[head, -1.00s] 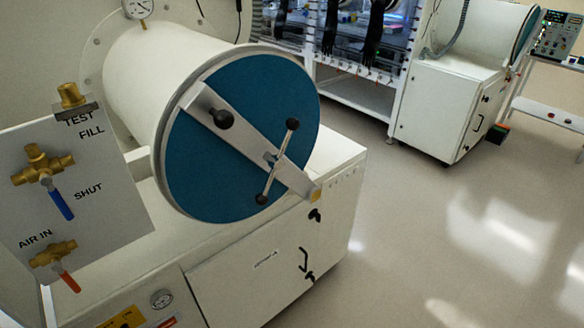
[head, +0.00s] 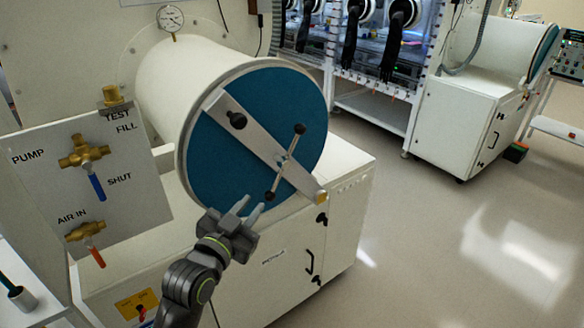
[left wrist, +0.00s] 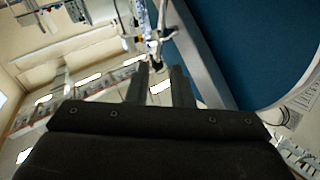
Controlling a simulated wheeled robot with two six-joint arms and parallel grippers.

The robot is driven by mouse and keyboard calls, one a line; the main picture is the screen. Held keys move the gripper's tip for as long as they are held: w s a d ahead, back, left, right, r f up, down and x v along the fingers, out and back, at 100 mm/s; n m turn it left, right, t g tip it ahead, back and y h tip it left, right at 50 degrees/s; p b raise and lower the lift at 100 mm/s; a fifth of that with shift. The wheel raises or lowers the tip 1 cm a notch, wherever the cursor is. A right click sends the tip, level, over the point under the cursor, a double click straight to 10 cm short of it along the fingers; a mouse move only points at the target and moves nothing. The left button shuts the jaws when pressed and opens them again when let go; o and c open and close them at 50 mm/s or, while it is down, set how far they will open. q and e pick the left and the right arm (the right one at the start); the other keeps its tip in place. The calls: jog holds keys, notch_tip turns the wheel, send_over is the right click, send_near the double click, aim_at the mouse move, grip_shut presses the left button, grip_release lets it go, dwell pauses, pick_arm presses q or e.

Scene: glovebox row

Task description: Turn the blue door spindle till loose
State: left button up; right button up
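The blue round door (head: 222,165) closes the end of the white cylindrical chamber (head: 165,80). A grey bar (head: 255,135) crosses the door diagonally, with a black knob (head: 237,120) near its upper end. The spindle (head: 287,158) sits on the bar, with a thin cross handle tipped by black balls, slanting from upper right to lower left. My left gripper (head: 249,207) is below and left of the handle's lower ball, apart from it. In the left wrist view its two fingers (left wrist: 160,85) are spread and empty, with the handle ahead. My right gripper is out of view.
A valve panel (head: 130,200) with brass valves and blue and red levers stands at the left. A dial gauge (head: 171,18) tops the chamber. The white cabinet (head: 345,200) stands under the chamber. Another glovebox unit (head: 455,120) is at the back right. The floor (head: 430,240) at right is clear.

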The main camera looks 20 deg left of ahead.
aim_at(283, 167)
pick_arm(q)
jog(key=w+p, duration=0.1)
jog(key=w, duration=0.4)
jog(key=w+d+p, duration=0.1)
jog(key=w+p, duration=0.1)
jog(key=w, duration=0.3)
jog(key=w+d+p, duration=0.1)
jog(key=w, duration=0.4)
jog(key=shift+w, duration=0.4)
jog(key=shift+w+d+p, duration=0.1)
jog(key=shift+w+p, duration=0.2)
jog(key=shift+w, duration=0.45)
jog(key=shift+c, duration=0.3)
grip_shut()
